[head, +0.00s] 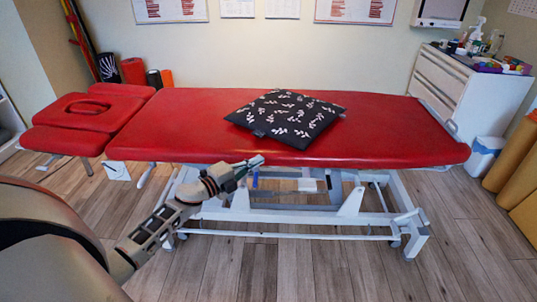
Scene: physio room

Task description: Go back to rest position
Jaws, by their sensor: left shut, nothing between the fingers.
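My left gripper (258,161) is in front of the near edge of the red treatment table (390,125). It is shut and empty, and its arm comes in from the lower left. A black cushion with a pale leaf pattern (287,115) lies flat on the table, beyond the gripper and apart from it. My right gripper is not in the picture.
The table's white metal frame (350,205) stands on a wooden floor. A white drawer cabinet (440,80) with bottles and boxes on top is at the right, with a small white bin (484,157) beside it. Foam rollers (133,71) stand behind the table. Floor in front is clear.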

